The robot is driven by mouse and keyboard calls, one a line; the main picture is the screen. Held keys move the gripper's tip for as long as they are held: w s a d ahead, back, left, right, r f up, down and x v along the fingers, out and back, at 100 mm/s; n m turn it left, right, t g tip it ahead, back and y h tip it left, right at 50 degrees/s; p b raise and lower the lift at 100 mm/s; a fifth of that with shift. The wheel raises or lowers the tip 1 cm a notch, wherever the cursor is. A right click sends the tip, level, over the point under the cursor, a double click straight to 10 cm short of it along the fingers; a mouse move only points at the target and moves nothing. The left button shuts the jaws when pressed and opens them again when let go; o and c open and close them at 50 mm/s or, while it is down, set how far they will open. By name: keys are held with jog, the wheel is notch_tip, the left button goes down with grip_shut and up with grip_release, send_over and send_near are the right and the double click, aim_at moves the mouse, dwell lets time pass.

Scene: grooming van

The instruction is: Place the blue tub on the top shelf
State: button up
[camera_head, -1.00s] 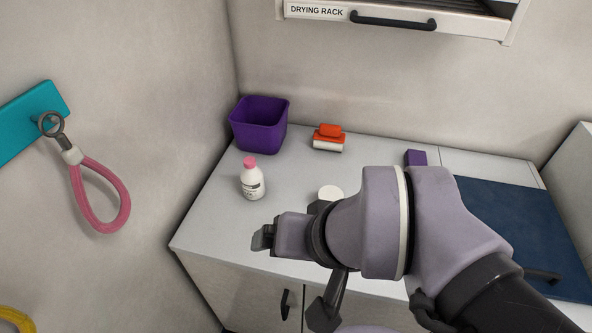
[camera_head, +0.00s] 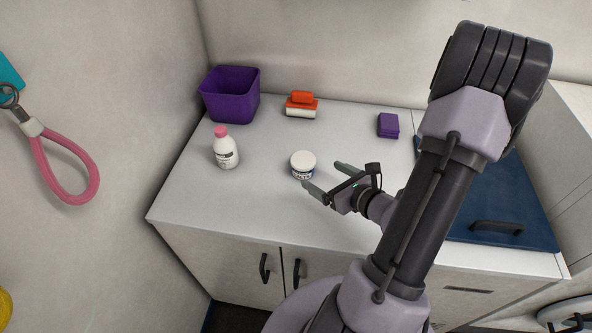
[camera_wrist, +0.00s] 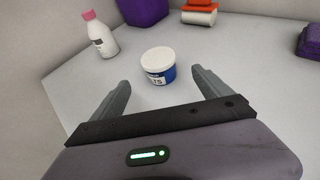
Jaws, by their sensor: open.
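The blue tub (camera_head: 303,165) is a small round jar with a white lid and a blue and white label. It stands upright on the white counter, left of my gripper (camera_head: 327,178) in the head view. My gripper is open and empty, its fingers pointing toward the tub. In the wrist view the tub (camera_wrist: 158,66) is just beyond and between the two fingertips (camera_wrist: 160,82), apart from them. The top shelf cannot be made out in the current frames.
A white bottle with a pink cap (camera_head: 225,148) stands left of the tub. A purple bin (camera_head: 230,95), an orange and white brush (camera_head: 301,105) and a purple block (camera_head: 388,125) are along the back. A dark blue panel with a handle (camera_head: 500,215) is at right.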

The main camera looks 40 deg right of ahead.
aim_at(310, 168)
jog(key=b+x, duration=0.1)
jog(key=x, duration=0.7)
jog(key=shift+w+a+b, duration=0.15)
jog(key=shift+b, duration=0.15)
jog(key=b+x, duration=0.1)
jog(key=x, duration=0.4)
jog(key=shift+w+r+b, duration=0.15)
jog(key=shift+w+b, duration=0.05)
jog(key=shift+b, duration=0.1)
jog(key=shift+r, duration=0.1)
